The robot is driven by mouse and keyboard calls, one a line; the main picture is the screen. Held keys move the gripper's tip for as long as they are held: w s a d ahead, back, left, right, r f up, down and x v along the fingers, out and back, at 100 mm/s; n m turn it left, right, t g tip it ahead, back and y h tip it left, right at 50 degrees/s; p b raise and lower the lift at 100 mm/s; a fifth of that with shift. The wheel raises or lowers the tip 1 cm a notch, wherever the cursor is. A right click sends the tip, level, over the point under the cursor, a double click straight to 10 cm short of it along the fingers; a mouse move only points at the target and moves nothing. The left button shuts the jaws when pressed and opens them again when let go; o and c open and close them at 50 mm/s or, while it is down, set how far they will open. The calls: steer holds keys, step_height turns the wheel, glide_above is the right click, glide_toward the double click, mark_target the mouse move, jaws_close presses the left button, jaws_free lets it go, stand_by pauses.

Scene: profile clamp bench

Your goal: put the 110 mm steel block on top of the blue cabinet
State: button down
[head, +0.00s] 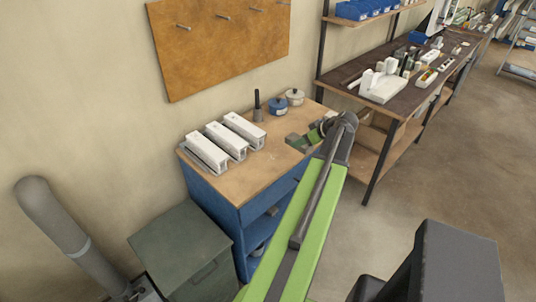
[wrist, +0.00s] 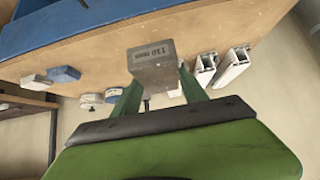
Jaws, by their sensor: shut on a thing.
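The blue cabinet (head: 224,210) has a wooden top and stands against the wall in the head view; its top (wrist: 235,32) fills much of the wrist view, upside down. My gripper (head: 306,140) is over the right part of that top. In the wrist view its two green fingers are shut on the grey steel block (wrist: 152,70), marked 110 mm, one finger on each side. The block's underside is not shown, so I cannot tell whether it touches the top. In the head view I cannot clearly separate the block from the gripper.
Several white profiles (head: 243,130) lie on the left part of the cabinet top. A dark upright tool (head: 257,107), a blue pot (head: 278,106) and a pale pot (head: 295,97) stand at its back. A grey-green cabinet (head: 178,245) is at front left, a workbench (head: 340,80) at right.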

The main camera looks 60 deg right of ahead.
steer(key=w+f+b, duration=0.2)
steer(key=w, duration=0.1)
steer(key=w+f+b, duration=0.2)
steer(key=w, duration=0.2)
steer(key=w+d+f+b, duration=0.1)
steer(key=w+f+b, duration=0.1)
steer(key=w+f, duration=0.1)
steer(key=shift+w+b, duration=0.4)
steer(key=shift+w, duration=0.5)
step_height(320, 180, down, 4)
steer(key=b, duration=0.4)
steer(key=shift+f, duration=0.15)
steer(key=shift+r, duration=0.2)
steer(key=c, duration=1.1)
jaws_free()
steer(key=shift+f, duration=0.25)
steer(key=o, duration=0.5)
steer(key=shift+r, duration=0.1)
